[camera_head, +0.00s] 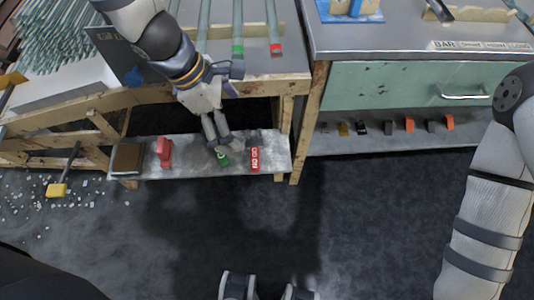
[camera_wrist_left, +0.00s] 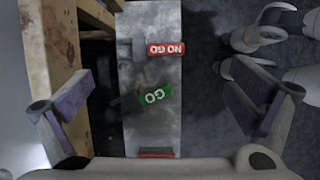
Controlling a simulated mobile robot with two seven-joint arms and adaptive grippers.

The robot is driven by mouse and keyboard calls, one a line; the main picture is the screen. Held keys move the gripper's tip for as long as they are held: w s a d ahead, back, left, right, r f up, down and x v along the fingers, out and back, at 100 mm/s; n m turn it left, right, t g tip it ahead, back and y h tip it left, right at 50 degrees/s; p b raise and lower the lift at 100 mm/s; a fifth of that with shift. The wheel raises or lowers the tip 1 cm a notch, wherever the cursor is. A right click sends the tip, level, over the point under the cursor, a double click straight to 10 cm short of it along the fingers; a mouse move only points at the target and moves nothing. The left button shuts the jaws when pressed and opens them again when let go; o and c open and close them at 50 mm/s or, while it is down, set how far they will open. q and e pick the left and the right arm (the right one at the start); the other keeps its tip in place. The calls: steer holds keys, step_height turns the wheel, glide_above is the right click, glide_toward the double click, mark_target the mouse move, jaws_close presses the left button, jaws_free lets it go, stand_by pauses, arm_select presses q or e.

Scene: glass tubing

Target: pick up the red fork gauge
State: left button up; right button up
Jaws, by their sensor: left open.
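The red fork gauge (camera_head: 255,159), labelled "NO GO", lies on the low grey shelf. It also shows in the left wrist view (camera_wrist_left: 166,49), with its grey fork to the left of the label. My left gripper (camera_head: 217,141) reaches down above the shelf, nearer the green "GO" gauge (camera_head: 223,160) than the red one. In the left wrist view its fingers are wide apart and empty, with the green gauge (camera_wrist_left: 155,95) between them and the red one beyond. My right gripper (camera_head: 270,288) is at the bottom edge, its two fingertips apart with nothing between them.
The low shelf (camera_head: 190,168) also carries another red object (camera_head: 163,152) and a brown block (camera_head: 127,158). A wooden workbench frame (camera_head: 300,115) stands beside and above it. Glass tubes (camera_head: 237,30) lie on the benchtop. The floor (camera_head: 350,220) in front is clear.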

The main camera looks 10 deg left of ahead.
arm_select(q)
steer(key=b, duration=0.3)
glide_above(253, 153)
steer(key=a, duration=0.3)
steer(key=f, duration=0.9)
steer(key=shift+s+d+f, duration=0.1)
steer(key=shift+s+d, duration=0.1)
steer(key=shift+s, duration=0.2)
steer(key=b+x, duration=0.1)
steer(key=x, duration=0.4)
steer(key=shift+d+f, duration=0.1)
steer(key=shift+w+d+f+b, duration=0.2)
steer(key=shift+f+b, duration=0.1)
steer(key=c, duration=1.5)
steer(key=shift+s, duration=0.1)
steer(key=shift+c, duration=0.5)
arm_select(e)
steer(key=s+f+g, duration=0.1)
steer(key=s+f, duration=0.3)
steer(key=f, duration=0.1)
steer(key=shift+g, duration=0.3)
arm_select(q)
steer(key=shift+a, duration=0.15)
steer(key=shift+c, duration=0.3)
arm_select(e)
steer(key=shift+s+f, duration=0.1)
steer(key=shift+s, duration=0.05)
